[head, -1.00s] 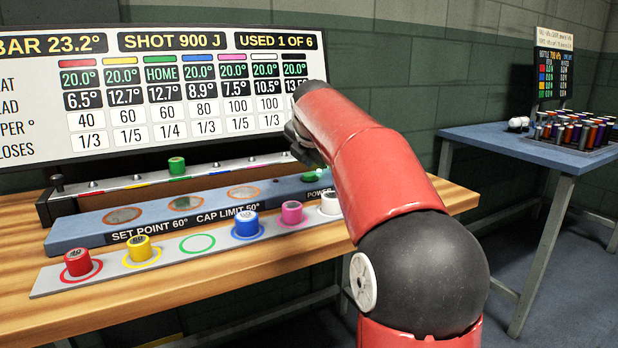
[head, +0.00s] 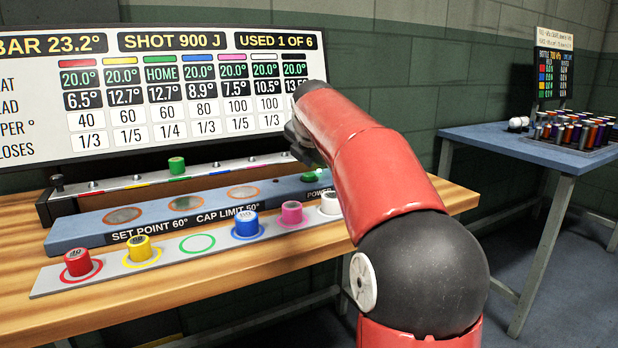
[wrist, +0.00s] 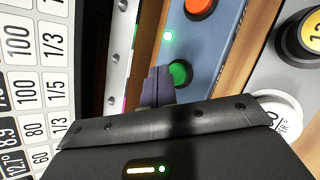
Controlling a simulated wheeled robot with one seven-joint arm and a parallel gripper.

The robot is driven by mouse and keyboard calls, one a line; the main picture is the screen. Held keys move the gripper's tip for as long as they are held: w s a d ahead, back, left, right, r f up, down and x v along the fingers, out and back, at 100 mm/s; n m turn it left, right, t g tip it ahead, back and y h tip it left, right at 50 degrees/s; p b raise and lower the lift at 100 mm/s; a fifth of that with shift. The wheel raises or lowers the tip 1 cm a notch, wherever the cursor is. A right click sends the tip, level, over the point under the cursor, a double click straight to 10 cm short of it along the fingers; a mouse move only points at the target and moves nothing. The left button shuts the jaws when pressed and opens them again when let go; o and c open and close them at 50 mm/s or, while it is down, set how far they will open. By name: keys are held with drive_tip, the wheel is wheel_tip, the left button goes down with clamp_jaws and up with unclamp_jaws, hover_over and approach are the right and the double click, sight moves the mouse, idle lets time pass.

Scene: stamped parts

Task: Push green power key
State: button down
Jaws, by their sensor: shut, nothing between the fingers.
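The green power key (wrist: 180,73) is a round button on the blue panel (wrist: 205,50) in the wrist view. In the head view the key (head: 309,178) shows just above the partly hidden "POWER" label. My gripper (wrist: 158,84) is shut and empty. Its fingertips are right beside the key and overlap its edge in the wrist view. I cannot tell whether they touch it. In the head view my gripper (head: 299,140) is mostly hidden behind my red arm.
An orange-red button (wrist: 200,6) is on the same panel. In front, a grey strip holds red (head: 78,262), yellow (head: 139,248), blue (head: 247,223), pink (head: 291,211) and white (head: 330,203) cylinders. A green cylinder (head: 177,166) stands on the rear bar below the display board (head: 160,90).

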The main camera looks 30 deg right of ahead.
sight(309, 176)
drive_tip(key=shift+f, duration=0.15)
drive_tip(key=shift+f, duration=0.3)
drive_tip(key=shift+f+b, duration=0.45)
drive_tip(key=shift+b, duration=0.05)
idle(0.4)
drive_tip(key=shift+r, duration=0.1)
drive_tip(key=shift+r+p, duration=0.8)
drive_tip(key=shift+p, duration=0.15)
wheel_tip(309, 176, up, 4)
drive_tip(key=p, duration=0.3)
drive_tip(key=shift+f, duration=0.2)
wheel_tip(309, 176, up, 2)
drive_tip(key=shift+r+p, duration=0.15)
drive_tip(key=shift+p, duration=0.45)
